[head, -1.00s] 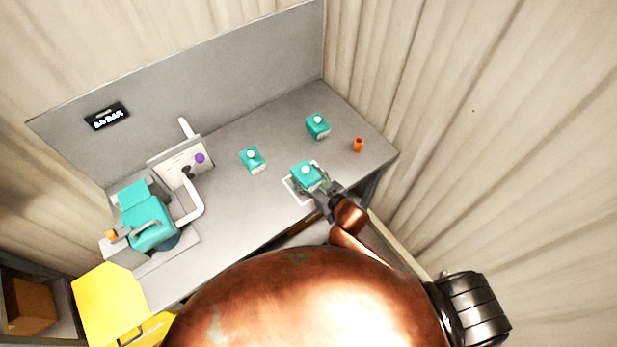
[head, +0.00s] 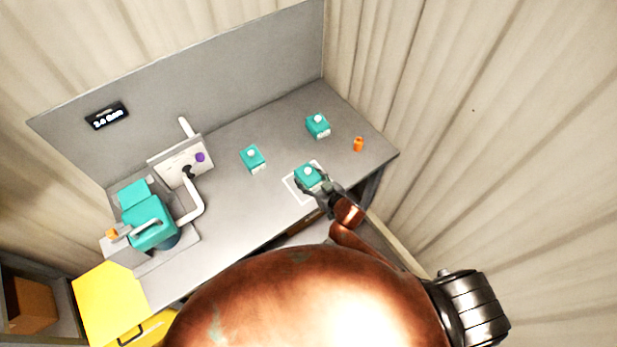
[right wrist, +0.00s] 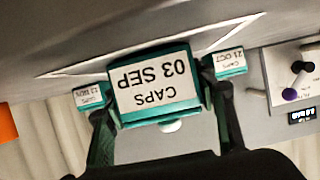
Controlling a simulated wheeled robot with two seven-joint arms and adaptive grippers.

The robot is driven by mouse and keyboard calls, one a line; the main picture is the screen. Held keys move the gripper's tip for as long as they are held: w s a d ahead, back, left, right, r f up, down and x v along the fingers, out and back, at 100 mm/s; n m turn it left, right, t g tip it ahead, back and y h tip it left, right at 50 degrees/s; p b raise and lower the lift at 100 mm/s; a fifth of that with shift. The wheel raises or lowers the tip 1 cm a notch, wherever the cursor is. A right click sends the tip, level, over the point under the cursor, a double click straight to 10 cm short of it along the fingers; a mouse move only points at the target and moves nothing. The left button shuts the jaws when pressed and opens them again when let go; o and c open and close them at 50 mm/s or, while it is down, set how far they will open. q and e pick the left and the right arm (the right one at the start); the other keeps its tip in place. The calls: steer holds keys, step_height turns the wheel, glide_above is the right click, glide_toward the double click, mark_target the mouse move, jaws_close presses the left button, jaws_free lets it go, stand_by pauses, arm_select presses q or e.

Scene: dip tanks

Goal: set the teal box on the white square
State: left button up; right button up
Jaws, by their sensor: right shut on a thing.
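My right gripper (head: 322,187) is shut on a teal box (head: 308,174) with a white round cap. In the right wrist view the held box (right wrist: 155,82) shows a white label reading "CAPS 03 SEP", upside down, between the two fingers. The box is over the white square (head: 292,184), a white outline on the grey table. The square's left and far edges show; the box and gripper hide part of the rest. I cannot tell whether the box touches the table. My left gripper is not in view.
Two other teal boxes stand on the table, one to the left (head: 252,160) and one at the far right (head: 318,127). An orange cup (head: 358,144) is near the right edge. A teal machine (head: 150,222) and a tilted panel (head: 178,165) fill the left side.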

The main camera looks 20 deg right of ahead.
steer(key=shift+f, duration=0.1)
steer(key=o, duration=1.2)
steer(key=shift+s+d+r, duration=0.1)
steer(key=shift+s+r, duration=0.1)
steer(key=v, duration=1.1)
steer(key=shift+s+d+r, duration=0.1)
steer(key=shift+s+r, duration=0.1)
steer(key=shift+s, duration=0.05)
